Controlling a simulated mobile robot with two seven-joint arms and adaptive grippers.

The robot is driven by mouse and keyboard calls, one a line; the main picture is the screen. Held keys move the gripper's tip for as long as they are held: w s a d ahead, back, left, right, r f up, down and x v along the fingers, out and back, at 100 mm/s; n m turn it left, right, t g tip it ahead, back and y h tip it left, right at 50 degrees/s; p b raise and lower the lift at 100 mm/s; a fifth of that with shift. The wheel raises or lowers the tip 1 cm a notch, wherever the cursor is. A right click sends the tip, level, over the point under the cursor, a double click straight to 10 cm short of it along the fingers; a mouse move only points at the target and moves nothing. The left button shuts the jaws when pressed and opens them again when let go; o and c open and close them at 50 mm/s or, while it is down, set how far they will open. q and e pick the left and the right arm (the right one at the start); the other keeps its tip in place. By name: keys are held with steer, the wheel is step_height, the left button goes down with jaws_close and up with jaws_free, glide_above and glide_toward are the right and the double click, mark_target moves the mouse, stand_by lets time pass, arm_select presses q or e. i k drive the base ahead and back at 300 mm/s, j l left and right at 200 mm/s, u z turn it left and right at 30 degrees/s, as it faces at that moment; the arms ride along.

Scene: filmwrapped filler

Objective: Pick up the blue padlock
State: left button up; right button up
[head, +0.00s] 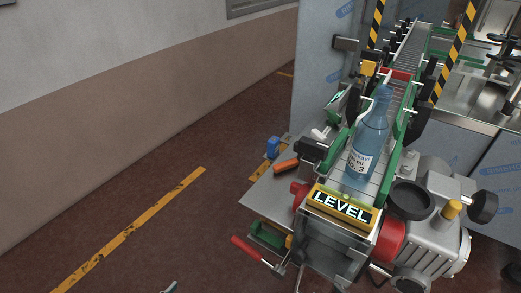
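A small blue block-shaped object (272,146), which looks like the blue padlock, sits on the grey metal side plate (254,196) left of the conveyor machine. It is near the plate's far left edge, beside a yellow-and-black striped strip. It is too small to make out a shackle. An orange-handled object (286,165) lies just in front of it to the right.
A blue bottle (368,140) stands on the conveyor behind a "LEVEL" sign (341,206). A red-handled crank (246,247) juts out at the machine's lower left. Open floor with a yellow line (130,230) lies left. A small pale piece at the bottom edge is unclear.

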mark_target(272, 144)
steer(key=i+j+z, duration=0.2)
steer(key=j+z, duration=0.25)
steer(key=i+j+z, duration=0.15)
steer(key=j+z, duration=1.2)
steer(key=j, duration=0.15)
